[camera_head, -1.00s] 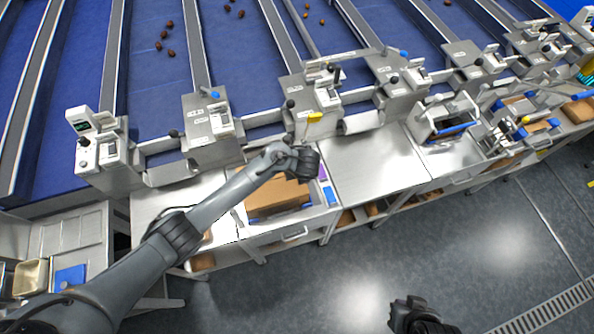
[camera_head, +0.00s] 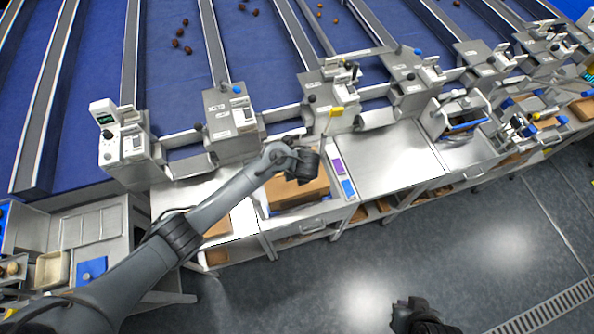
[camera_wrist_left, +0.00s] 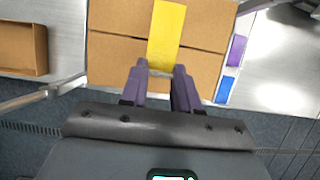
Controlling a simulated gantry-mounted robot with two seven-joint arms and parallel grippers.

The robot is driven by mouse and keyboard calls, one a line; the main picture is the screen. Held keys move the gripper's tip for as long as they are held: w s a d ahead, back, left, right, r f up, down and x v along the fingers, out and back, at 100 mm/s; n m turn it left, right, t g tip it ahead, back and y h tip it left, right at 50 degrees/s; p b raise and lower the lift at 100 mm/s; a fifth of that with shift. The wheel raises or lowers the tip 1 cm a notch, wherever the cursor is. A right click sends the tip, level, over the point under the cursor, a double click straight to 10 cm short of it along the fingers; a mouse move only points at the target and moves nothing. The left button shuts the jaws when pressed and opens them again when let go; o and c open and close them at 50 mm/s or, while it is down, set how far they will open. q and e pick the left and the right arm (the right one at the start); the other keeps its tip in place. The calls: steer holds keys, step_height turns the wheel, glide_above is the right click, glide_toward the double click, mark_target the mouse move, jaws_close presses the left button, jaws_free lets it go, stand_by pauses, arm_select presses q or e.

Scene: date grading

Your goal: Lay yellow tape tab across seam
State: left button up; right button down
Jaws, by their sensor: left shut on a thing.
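A brown cardboard carton (camera_head: 300,192) sits in the steel bay in the head view. In the left wrist view the carton (camera_wrist_left: 114,50) has a dark seam (camera_wrist_left: 112,35) running across its top. My left gripper (camera_wrist_left: 160,68) is shut on the near end of the yellow tape tab (camera_wrist_left: 166,30). The tab extends away from the fingers over the seam, hiding part of it; I cannot tell whether it touches the carton. In the head view my left gripper (camera_head: 308,168) is over the carton and the tab is hidden. My right gripper (camera_head: 412,314) is low, over the floor, its jaws unclear.
A purple block (camera_head: 337,166) and a blue block (camera_head: 348,187) lie right of the carton. An open brown box (camera_wrist_left: 22,48) is to its left in the wrist view. The steel counter (camera_head: 390,158) to the right is clear. Sorting machine controls (camera_head: 335,95) stand behind.

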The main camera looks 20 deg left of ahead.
arm_select(q)
step_height(320, 180, down, 3)
steer(key=b, duration=0.3)
steer(key=shift+f, duration=0.15)
steer(key=shift+f+b, duration=0.45)
steer(key=shift+f, duration=0.3)
steer(key=shift+f, duration=0.3)
stand_by(0.3)
steer(key=o, duration=1)
steer(key=c, duration=0.6)
steer(key=shift+r, duration=0.2)
